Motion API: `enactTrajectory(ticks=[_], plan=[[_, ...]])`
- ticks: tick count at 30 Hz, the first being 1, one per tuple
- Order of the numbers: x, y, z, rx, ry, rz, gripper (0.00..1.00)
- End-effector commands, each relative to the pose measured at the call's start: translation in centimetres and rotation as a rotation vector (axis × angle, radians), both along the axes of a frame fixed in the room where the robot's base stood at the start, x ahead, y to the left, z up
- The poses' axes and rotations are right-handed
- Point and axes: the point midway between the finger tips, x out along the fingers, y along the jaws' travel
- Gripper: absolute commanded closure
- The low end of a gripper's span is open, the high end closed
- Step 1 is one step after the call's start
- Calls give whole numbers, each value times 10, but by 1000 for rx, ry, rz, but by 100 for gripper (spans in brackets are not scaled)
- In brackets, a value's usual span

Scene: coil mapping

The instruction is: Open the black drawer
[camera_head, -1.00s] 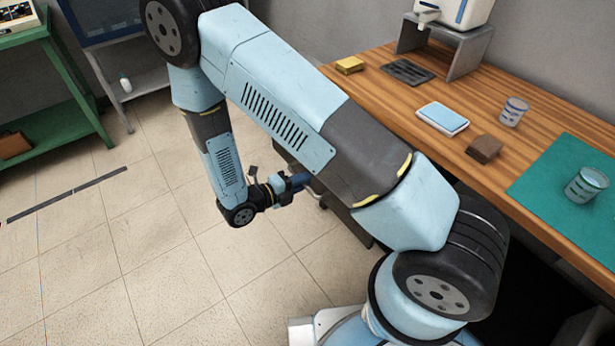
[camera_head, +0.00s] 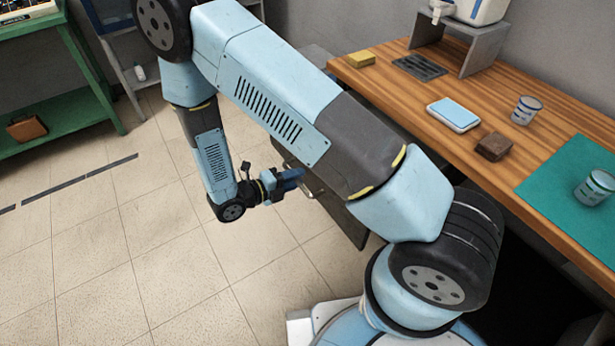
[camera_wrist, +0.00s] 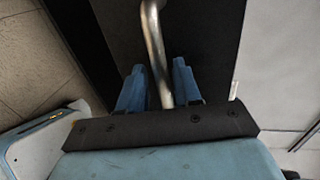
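The black drawer (camera_wrist: 215,35) has a dark flat front that fills the upper middle of the wrist view. Its bent metal bar handle (camera_wrist: 155,45) runs down between the two blue fingers of my gripper (camera_wrist: 160,85). The fingers stand on either side of the bar, with a narrow gap showing at the left finger. In the head view my gripper (camera_head: 295,180) is low beside the dark cabinet (camera_head: 345,220) under the wooden table. My arm hides much of the cabinet there, and I cannot tell how far the drawer is out.
The wooden table (camera_head: 415,110) runs along the right, with a yellow sponge (camera_head: 361,59), a blue-topped box (camera_head: 453,114), a brown block (camera_head: 494,146), cups and a green mat (camera_head: 560,175). A green shelf (camera_head: 85,115) stands at the left. The tiled floor between is clear.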

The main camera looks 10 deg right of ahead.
Motion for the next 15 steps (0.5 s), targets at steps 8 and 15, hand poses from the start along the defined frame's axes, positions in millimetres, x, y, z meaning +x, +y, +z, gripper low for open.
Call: enactTrajectory(ticks=[8,15], plan=[[-1,-1,1,-4,0,-2,65],[-10,22,6,-4,-2,0,65]])
